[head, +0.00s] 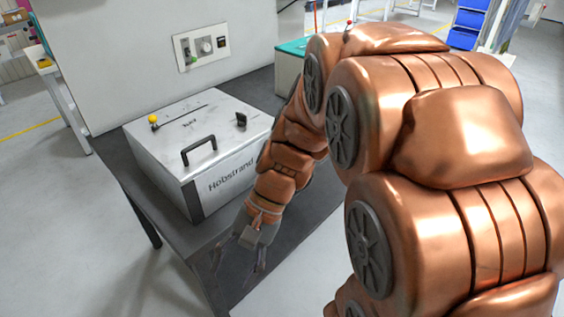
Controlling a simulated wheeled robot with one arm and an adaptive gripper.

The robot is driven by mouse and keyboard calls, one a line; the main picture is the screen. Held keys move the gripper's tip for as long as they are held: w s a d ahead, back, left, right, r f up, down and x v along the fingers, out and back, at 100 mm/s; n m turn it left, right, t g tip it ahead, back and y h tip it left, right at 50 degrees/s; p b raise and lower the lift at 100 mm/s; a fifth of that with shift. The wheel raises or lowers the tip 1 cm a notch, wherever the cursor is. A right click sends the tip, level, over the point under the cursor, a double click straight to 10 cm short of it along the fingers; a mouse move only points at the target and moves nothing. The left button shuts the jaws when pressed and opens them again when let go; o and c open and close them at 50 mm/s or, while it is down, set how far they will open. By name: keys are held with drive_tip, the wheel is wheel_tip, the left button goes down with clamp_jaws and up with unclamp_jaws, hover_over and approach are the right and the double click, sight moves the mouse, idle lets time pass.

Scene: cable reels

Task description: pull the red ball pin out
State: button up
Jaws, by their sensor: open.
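A small red ball (349,21) shows just above the top edge of my arm, near the top middle of the head view. What it is fixed to is hidden behind my arm. My gripper (238,264) hangs pointing down near the front edge of the dark table, in front of the white box. Its fingers are apart with nothing between them. It is well below and to the left of the red ball in the picture.
A white box (229,182) marked Hobstrand, with a black handle (199,150) and a yellow ball knob (153,119), stands on the dark table (322,193). A teal-topped box (292,47) stands behind, partly hidden by my arm. A panel (201,46) with knobs is on the pale cabinet.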

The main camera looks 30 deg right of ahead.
drive_tip(key=w+d+f+m+t+y+b, duration=0.25)
drive_tip(key=w+d+m+t, duration=0.3)
drive_tip(key=w, duration=0.35)
drive_tip(key=w+d+f+m+t+y+b, duration=0.2)
drive_tip(key=w+d+m+t+b, duration=0.2)
drive_tip(key=w+d+m, duration=0.4)
drive_tip(key=w+d+f+m+t+h+b, duration=0.1)
drive_tip(key=w+d+m+t+h, duration=0.15)
drive_tip(key=d, duration=0.45)
drive_tip(key=w+d+f+m+t+h+b, duration=0.1)
drive_tip(key=w+d+m+t+b, duration=0.15)
drive_tip(key=d, duration=0.45)
drive_tip(key=w+d+f+m+t+h+b, duration=0.1)
drive_tip(key=d+m+t, duration=0.1)
drive_tip(key=d+t, duration=0.3)
drive_tip(key=shift+g, duration=0.65)
drive_tip(key=shift+w+d+p+x, duration=0.1)
drive_tip(key=shift+d+p+x, duration=0.1)
drive_tip(key=shift+x, duration=1)
drive_tip(key=shift+w+d+p+x, duration=0.1)
drive_tip(key=shift+d+p+x, duration=0.1)
drive_tip(key=shift+x, duration=0.95)
drive_tip(key=shift+w+d+p+x, duration=0.1)
drive_tip(key=shift+d+x, duration=0.15)
drive_tip(key=shift+x, duration=0.95)
drive_tip(key=shift+c, duration=0.2)
clamp_jaws()
